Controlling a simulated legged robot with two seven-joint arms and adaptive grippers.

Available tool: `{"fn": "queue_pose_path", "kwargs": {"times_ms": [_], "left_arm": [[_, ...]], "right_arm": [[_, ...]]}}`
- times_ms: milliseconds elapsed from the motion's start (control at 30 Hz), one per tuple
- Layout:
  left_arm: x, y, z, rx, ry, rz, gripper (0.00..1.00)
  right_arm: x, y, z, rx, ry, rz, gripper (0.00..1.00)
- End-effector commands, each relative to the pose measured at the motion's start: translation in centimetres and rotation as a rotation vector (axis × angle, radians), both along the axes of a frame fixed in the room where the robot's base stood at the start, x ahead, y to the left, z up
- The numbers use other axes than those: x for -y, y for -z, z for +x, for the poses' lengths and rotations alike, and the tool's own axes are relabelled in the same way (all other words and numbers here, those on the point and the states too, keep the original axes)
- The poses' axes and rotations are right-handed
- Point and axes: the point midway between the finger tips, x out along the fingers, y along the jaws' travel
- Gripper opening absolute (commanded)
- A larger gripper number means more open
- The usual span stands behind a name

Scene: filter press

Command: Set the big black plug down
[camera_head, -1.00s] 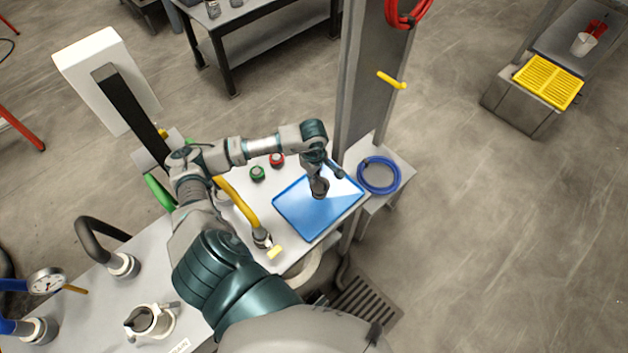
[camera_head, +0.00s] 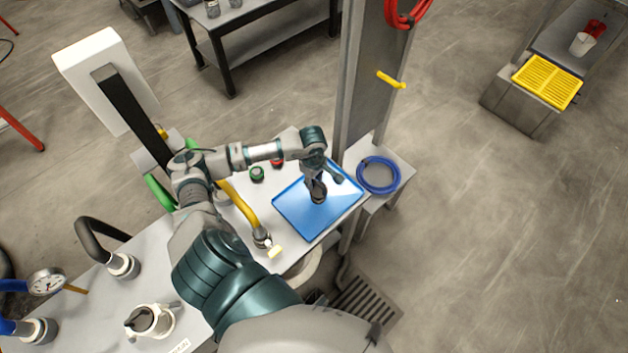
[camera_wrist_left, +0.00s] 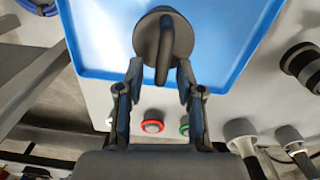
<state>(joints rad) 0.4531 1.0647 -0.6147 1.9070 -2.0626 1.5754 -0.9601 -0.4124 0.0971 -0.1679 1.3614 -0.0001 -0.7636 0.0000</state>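The big black plug (camera_head: 318,197) is at the blue tray (camera_head: 290,205) and appears to rest on its floor. In the left wrist view the plug (camera_wrist_left: 163,22) shows as a dark round disc with a bar-like handle pointing toward my gripper. My left gripper (camera_head: 325,182) is over the tray, right at the plug. In the wrist view its two fingers (camera_wrist_left: 160,76) stand apart on both sides of the handle, with gaps visible. The exact contact under the plug is hidden. My right gripper is not in view.
Green (camera_head: 257,173) and red (camera_head: 277,161) small round parts sit behind the tray. A yellow-handled hose (camera_head: 240,204) lies left of it. A coiled blue hose (camera_head: 379,175) lies to the right. A grey post (camera_head: 372,90) rises close behind the tray.

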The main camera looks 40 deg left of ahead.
Motion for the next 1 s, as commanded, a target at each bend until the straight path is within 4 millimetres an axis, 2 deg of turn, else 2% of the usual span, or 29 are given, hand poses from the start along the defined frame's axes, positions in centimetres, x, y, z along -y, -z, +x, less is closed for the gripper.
{"fn": "queue_pose_path", "kwargs": {"times_ms": [300, 500, 667, 1000], "left_arm": [[-0.1, -6.9, -0.1, 0.005, 0.001, 0.002, 0.37], [0.0, -10.1, -0.1, 0.002, 0.0, 0.001, 0.37], [0.0, -11.1, -0.2, 0.001, 0.0, 0.0, 0.37], [0.0, -11.2, -0.2, 0.0, 0.0, 0.0, 0.37]], "right_arm": [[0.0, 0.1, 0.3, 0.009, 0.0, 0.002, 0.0], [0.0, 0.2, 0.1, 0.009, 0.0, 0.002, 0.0], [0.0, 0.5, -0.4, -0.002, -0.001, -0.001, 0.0], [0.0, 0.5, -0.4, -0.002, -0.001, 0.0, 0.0]]}}
